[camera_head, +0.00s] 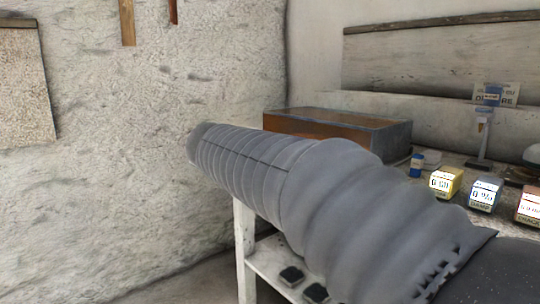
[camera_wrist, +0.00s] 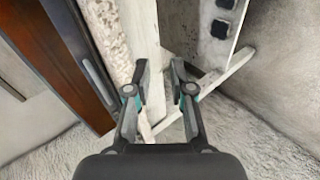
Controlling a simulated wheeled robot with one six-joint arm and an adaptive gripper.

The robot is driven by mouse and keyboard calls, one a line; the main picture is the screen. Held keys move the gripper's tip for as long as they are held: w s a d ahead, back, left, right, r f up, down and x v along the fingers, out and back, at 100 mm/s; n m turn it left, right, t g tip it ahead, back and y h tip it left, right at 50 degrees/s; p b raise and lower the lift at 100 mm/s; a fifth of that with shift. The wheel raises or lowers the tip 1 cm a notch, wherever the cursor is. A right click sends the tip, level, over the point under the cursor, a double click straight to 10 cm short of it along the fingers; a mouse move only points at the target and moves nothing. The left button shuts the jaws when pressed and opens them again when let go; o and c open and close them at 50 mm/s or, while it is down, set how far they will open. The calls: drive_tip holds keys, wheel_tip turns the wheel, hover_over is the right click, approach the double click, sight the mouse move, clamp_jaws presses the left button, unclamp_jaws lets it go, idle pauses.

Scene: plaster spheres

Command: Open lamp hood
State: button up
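My gripper (camera_wrist: 160,72) shows in the wrist view with its two dark fingers apart and nothing between them. It points toward a white post (camera_wrist: 145,28) and pale slats behind. In the head view my arm's grey ribbed sleeve fills the middle, and the gripper is not visible. I cannot make out a lamp hood for certain in either view. A rounded pale greenish object (camera_head: 534,154) is cut off at the right edge of the head view; I cannot tell what it is.
A brown box (camera_head: 335,130) stands on the bench at the back. Several small labelled boxes, including a yellow one (camera_head: 445,182), and a small stand (camera_head: 483,140) are to the right. A white lower shelf (camera_head: 268,258) holds dark square pieces. Rough wall is left.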

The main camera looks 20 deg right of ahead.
drive_tip(key=w+a+r+h+b, duration=0.1)
drive_tip(key=w+a+r+h, duration=0.1)
drive_tip(key=w+r+h, duration=0.65)
drive_tip(key=w+d+f+y, duration=0.1)
drive_tip(key=w+d, duration=0.1)
drive_tip(key=d, duration=0.2)
drive_tip(key=w+d+f+y, duration=0.1)
drive_tip(key=w+d, duration=0.2)
drive_tip(key=d, duration=0.1)
drive_tip(key=w+d+f+y, duration=0.1)
drive_tip(key=w+d+f, duration=0.1)
drive_tip(key=d, duration=0.2)
drive_tip(key=shift+w+d+f+t, duration=0.1)
drive_tip(key=shift+w+d+t, duration=0.1)
drive_tip(key=shift+t, duration=0.1)
clamp_jaws()
